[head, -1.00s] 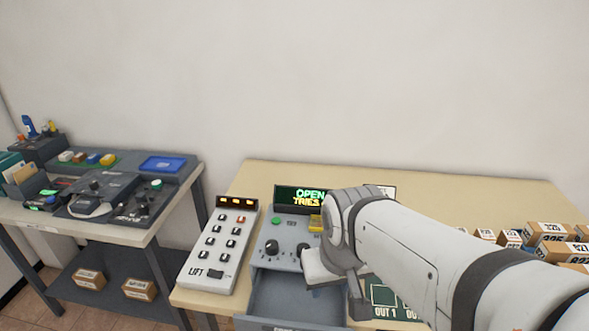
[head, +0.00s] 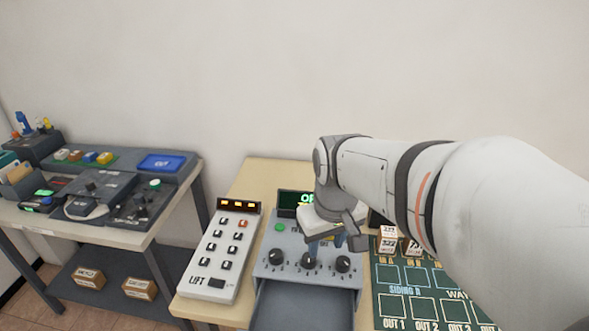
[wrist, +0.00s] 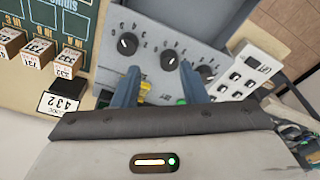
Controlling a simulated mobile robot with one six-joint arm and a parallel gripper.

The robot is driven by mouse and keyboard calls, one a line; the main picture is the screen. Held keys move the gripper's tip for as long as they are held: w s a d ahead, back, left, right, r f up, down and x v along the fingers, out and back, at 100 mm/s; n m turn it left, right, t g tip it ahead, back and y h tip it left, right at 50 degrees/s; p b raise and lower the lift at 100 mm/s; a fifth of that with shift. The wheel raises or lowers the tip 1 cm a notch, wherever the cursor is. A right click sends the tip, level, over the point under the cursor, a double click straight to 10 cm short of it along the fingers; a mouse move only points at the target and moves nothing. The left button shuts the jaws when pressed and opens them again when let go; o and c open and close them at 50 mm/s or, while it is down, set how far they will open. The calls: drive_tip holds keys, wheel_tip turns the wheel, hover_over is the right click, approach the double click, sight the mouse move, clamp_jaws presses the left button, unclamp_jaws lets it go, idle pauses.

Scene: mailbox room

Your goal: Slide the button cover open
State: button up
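My gripper (head: 327,249) points down over the grey control box (head: 268,273). In the wrist view its two blue fingers (wrist: 160,70) are apart, with no object clamped between them. A small yellow part (wrist: 147,89) lies between the fingers, closer to the left one; I cannot tell whether it is the button cover or touches a finger. A green button (head: 279,227) is at the box's upper left and also shows in the wrist view (wrist: 181,101). The gripper hides the yellow part in the head view. No cover is clearly identifiable.
Three black knobs (head: 308,261) line the box front, above an open drawer (head: 305,303). A lit display (head: 294,198) stands behind, partly hidden. The LIFT keypad (head: 220,250) is at left; a green sorting board (head: 432,290) and boxes (head: 389,238) are at right.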

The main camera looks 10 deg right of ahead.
drive_tip(key=w+d+n, duration=0.1)
drive_tip(key=w+d, duration=0.1)
drive_tip(key=w, duration=0.2)
drive_tip(key=w+d+n+g+p, duration=0.1)
drive_tip(key=w+d, duration=0.2)
drive_tip(key=w, duration=0.1)
drive_tip(key=w+d+r+n+p, duration=0.1)
drive_tip(key=w+d, duration=0.1)
drive_tip(key=w, duration=0.2)
drive_tip(key=shift+d+r+g, duration=0.1)
drive_tip(key=shift+d+g, duration=0.1)
drive_tip(key=shift+g, duration=0.2)
drive_tip(key=shift+w+d+f, duration=0.1)
drive_tip(key=shift+f, duration=0.15)
wheel_tip(320, 180, down, 7)
drive_tip(key=shift+f, duration=0.15)
clamp_jaws()
